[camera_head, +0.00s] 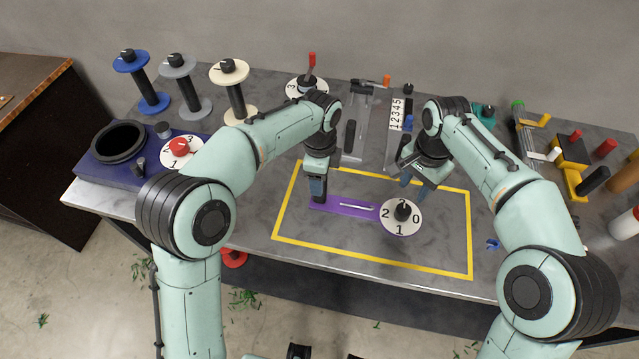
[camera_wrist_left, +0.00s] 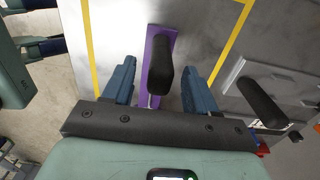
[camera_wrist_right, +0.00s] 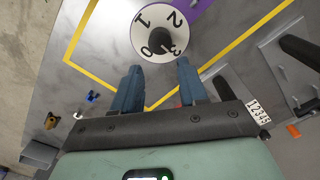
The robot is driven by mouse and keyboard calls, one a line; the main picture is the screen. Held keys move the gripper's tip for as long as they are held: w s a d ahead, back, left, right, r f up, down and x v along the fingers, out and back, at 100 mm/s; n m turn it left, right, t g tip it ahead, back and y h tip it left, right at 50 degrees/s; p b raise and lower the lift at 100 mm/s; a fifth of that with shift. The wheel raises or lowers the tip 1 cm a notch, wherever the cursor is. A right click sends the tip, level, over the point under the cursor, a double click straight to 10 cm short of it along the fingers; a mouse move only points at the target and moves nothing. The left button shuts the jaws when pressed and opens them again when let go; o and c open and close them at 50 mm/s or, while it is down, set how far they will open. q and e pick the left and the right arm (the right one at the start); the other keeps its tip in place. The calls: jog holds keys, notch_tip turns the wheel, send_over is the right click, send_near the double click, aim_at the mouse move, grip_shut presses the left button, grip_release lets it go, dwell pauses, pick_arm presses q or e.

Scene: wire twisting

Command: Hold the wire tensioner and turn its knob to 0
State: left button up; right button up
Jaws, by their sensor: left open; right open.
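The wire tensioner is a purple bar (camera_head: 345,207) with a round white dial (camera_head: 401,217) at its right end, lying inside the yellow rectangle. The dial carries printed numbers and a black knob (camera_head: 403,210) at its centre. In the left wrist view, a black upright handle (camera_wrist_left: 160,66) on the purple bar stands between the open fingers of my left gripper (camera_wrist_left: 157,84). My left gripper (camera_head: 318,190) is at the bar's left end. My right gripper (camera_head: 416,186) is open and empty, just behind the dial. In the right wrist view, the knob (camera_wrist_right: 160,42) is beyond the fingertips (camera_wrist_right: 160,75).
Yellow tape (camera_head: 360,264) outlines the work area on the grey table. Three wire spools (camera_head: 187,88) and a dark blue unit (camera_head: 115,167) with a red knob stand at left. Tools and clamps (camera_head: 575,165) crowd the right side. A numbered strip (camera_head: 396,115) lies behind my grippers.

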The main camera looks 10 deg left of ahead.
pick_arm(q)
jog(key=shift+f, duration=2.15)
